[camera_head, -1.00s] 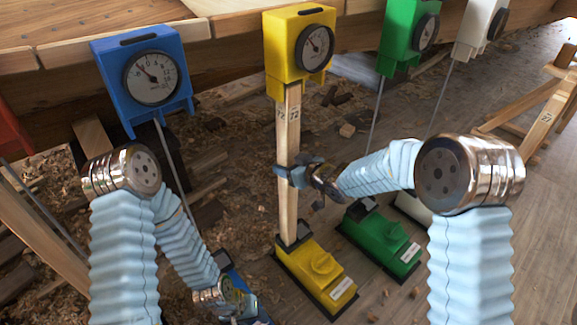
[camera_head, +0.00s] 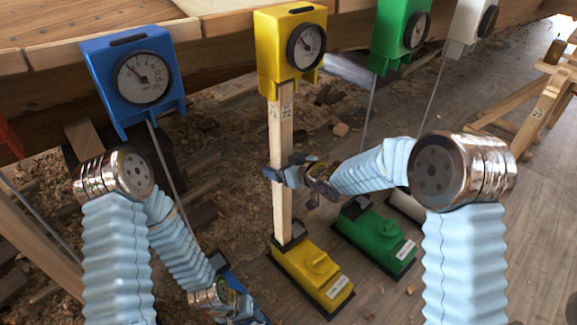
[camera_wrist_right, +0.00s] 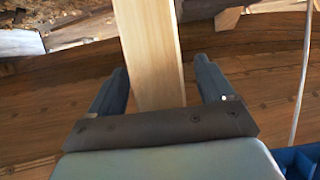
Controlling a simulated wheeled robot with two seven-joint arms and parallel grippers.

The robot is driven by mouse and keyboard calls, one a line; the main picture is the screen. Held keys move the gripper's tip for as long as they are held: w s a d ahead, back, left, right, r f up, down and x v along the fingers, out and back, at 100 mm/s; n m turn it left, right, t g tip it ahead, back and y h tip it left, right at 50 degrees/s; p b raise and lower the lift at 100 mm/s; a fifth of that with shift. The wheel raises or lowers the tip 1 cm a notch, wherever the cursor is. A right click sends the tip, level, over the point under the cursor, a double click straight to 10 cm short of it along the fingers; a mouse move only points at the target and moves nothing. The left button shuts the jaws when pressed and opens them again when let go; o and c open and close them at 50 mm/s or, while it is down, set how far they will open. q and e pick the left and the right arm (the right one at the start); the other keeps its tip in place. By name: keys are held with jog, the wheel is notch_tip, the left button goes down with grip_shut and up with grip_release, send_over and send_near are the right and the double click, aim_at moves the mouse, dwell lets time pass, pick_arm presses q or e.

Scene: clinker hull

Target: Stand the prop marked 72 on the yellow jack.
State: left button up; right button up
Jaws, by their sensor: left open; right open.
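The prop marked 72 (camera_head: 281,150) is a pale wooden post. It stands upright with its foot on the yellow jack (camera_head: 312,277) and its top under the yellow gauge box (camera_head: 291,45). My right gripper (camera_head: 272,174) is at the prop's middle, with its fingers on either side. In the right wrist view the prop (camera_wrist_right: 152,50) runs between the open fingers, with a gap visible at the right finger. My left gripper (camera_head: 240,305) is low at the left, near the blue jack (camera_head: 222,262), which it partly hides; its fingers are small in view.
A blue gauge box (camera_head: 135,80) hangs at the left; green (camera_head: 398,30) and white (camera_head: 470,18) ones hang at the right. A green jack (camera_head: 377,238) stands close beside the yellow one. A wooden trestle (camera_head: 545,105) is at the right. Shavings and scraps litter the floor.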

pick_arm(q)
jog(key=shift+r, duration=0.25)
pick_arm(e)
jog(key=v, duration=1.4)
pick_arm(q)
jog(key=shift+r+p, duration=0.35)
jog(key=shift+p, duration=0.2)
pick_arm(e)
jog(key=shift+s+d, duration=1.75)
jog(key=shift+f, duration=0.1)
